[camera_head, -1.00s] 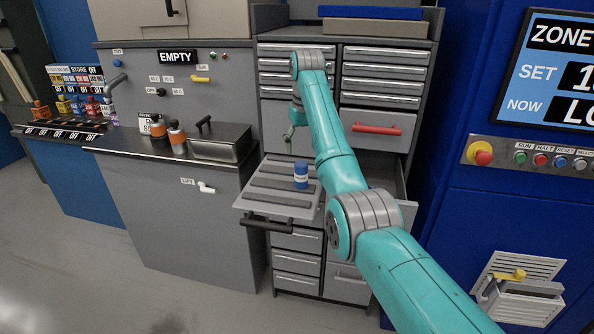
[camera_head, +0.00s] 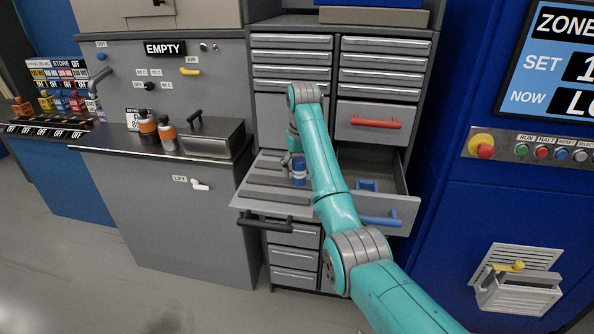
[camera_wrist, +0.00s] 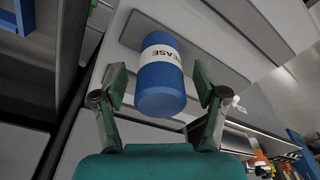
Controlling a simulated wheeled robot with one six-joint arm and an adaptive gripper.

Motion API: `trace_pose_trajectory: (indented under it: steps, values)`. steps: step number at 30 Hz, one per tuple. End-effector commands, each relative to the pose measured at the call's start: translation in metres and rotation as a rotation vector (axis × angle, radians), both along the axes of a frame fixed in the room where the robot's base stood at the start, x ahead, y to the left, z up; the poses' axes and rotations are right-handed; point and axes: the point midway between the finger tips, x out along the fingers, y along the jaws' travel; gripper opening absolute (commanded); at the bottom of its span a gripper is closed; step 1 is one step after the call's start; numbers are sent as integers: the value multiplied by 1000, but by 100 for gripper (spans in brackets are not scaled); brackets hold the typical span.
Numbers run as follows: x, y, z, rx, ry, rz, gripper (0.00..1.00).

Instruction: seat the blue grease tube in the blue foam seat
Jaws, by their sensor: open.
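The blue grease tube (camera_wrist: 161,80), with a white band reading GREASE, stands on the pulled-out grey ribbed tray (camera_head: 262,203); it also shows in the head view (camera_head: 299,170). My gripper (camera_wrist: 160,88) is open, with one green finger on each side of the tube. Whether either finger touches it, I cannot tell. In the head view my gripper (camera_head: 290,160) is beside the tube and partly hidden by my arm. A blue foam piece (camera_head: 367,185) lies inside the open drawer with the blue handle, right of the tray; a blue frame shows at the wrist view's upper left (camera_wrist: 18,14).
The open drawer (camera_head: 397,199) has raised side walls next to the tray. A closed drawer with a red handle (camera_head: 376,123) is above it. Orange-and-black bottles (camera_head: 168,134) and a metal box (camera_head: 212,143) stand on the counter at left.

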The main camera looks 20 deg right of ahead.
Motion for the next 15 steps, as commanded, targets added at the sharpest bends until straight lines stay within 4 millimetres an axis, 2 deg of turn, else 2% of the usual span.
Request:
trace_pose_trajectory:
  steps: [5,13,15]
  values:
    - [0,0,1,0,-1,0,72]
    - [0,0,1,0,-1,0,5]
    - [0,0,1,0,-1,0,4]
